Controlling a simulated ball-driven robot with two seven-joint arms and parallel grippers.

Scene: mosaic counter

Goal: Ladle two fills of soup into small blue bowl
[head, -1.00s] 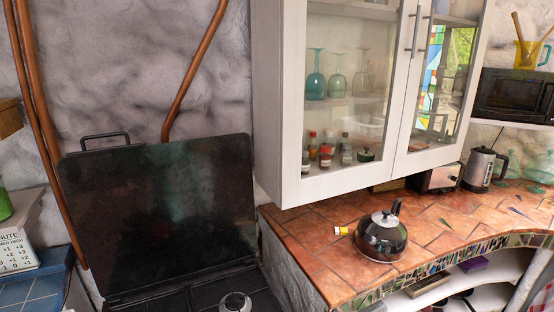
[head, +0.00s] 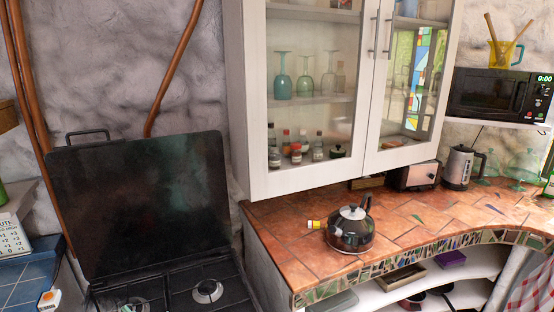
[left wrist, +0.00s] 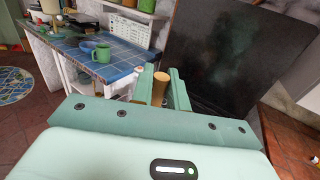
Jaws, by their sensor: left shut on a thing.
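In the left wrist view, my left gripper (left wrist: 161,86) is shut on an upright light wooden handle (left wrist: 160,88). What lies below the handle is hidden by the gripper, so I cannot see a ladle's cup. A small blue bowl-like thing (left wrist: 86,47) stands on the blue tiled counter (left wrist: 117,63), beyond the gripper and to its left. It is partly covered by a green mug (left wrist: 102,53). No soup is in view. Neither gripper shows in the head view, and my right gripper is in no view.
The stove's dark lid (head: 140,205) stands raised behind the burners (head: 208,291). A kettle (head: 350,232) stands on the terracotta counter (head: 285,225), below a glass-fronted cabinet (head: 310,110). A toaster (head: 415,176) and an electric kettle (head: 459,168) stand farther right.

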